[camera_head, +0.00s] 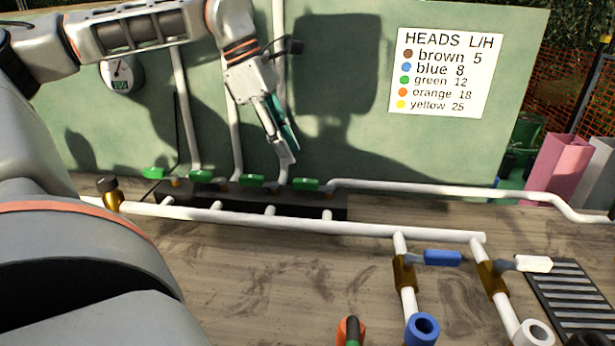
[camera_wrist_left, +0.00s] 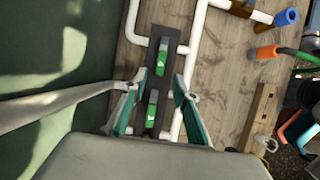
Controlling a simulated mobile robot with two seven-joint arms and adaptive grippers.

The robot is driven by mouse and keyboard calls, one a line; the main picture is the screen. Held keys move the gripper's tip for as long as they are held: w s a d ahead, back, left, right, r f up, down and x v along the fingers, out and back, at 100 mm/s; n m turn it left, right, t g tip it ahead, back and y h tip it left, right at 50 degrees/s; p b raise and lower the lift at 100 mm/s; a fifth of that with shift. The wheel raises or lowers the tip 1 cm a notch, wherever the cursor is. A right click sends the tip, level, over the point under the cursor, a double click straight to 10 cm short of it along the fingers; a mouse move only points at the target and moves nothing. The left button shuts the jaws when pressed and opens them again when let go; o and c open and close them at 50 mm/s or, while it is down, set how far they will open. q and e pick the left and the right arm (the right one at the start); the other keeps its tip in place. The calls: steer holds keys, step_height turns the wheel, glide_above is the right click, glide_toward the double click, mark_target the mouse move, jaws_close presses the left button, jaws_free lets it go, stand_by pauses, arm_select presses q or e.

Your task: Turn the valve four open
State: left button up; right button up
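Several green-handled valves stand in a row on a dark block at the foot of the green panel. The rightmost green handle (camera_head: 305,184) is fourth from the left, and it shows beyond my fingertips in the left wrist view (camera_wrist_left: 162,58). The third green handle (camera_head: 252,181) shows between my fingers in the left wrist view (camera_wrist_left: 152,108). No valve numbers are readable. My left gripper (camera_head: 287,157) is open and empty, pointing down above the right end of the row; it also shows in the left wrist view (camera_wrist_left: 160,86). My right gripper is out of view.
White pipes rise from the valves up the panel, beside a gauge (camera_head: 121,75). A long white pipe (camera_head: 270,222) runs in front of the row, leading to blue-handled (camera_head: 442,258) and white-handled (camera_head: 533,264) valves. A sign (camera_head: 446,72) hangs at right. Bare wooden bench (camera_head: 260,290) lies in front.

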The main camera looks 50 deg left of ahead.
mark_target(302, 180)
arm_select(q)
steer(key=b+x, duration=0.1)
steer(key=x, duration=0.6)
jaws_close()
